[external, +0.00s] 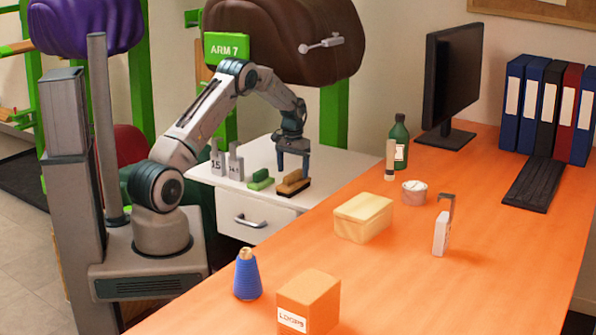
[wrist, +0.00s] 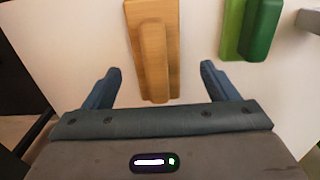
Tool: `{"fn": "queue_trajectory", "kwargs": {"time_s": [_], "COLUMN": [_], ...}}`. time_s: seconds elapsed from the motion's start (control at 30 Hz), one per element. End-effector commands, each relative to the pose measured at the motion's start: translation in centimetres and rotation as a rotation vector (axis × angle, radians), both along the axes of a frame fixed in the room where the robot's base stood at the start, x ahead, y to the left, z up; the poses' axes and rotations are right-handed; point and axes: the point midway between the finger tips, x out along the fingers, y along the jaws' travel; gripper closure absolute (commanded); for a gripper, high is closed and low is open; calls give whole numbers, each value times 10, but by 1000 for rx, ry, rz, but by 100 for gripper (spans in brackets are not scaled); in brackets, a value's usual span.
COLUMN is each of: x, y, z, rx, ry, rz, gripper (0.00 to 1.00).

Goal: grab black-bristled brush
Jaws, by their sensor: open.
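A wooden brush (external: 294,183) with a tan back and dark bristles underneath lies on the white cabinet top. In the wrist view the brush (wrist: 153,45) runs away from me, its near end between the finger lines; its bristles are hidden there. My gripper (external: 293,170) is open and empty, pointing down over the brush. In the wrist view its blue fingers (wrist: 160,70) are spread to either side of the brush, apart from it. I cannot tell exactly how high the tips are.
A green brush (external: 260,180) lies just left of the wooden one; it shows at right in the wrist view (wrist: 262,28). Grey numbered pieces (external: 235,163) stand further left on the cabinet top (external: 222,184). The orange desk (external: 400,275) with a yellow box (external: 363,217) is to the right.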

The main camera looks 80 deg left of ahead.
Motion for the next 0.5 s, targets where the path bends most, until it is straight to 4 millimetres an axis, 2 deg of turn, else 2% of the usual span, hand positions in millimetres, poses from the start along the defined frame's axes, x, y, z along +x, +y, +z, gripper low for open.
{"fn": "queue_trajectory", "kwargs": {"time_s": [0.27,0.5], "x": [1,2], "y": [-4,-4], "z": [-42,-46], "rx": [-2,-1], "ry": [2,1], "rz": [0,0], "gripper": [20,20]}}
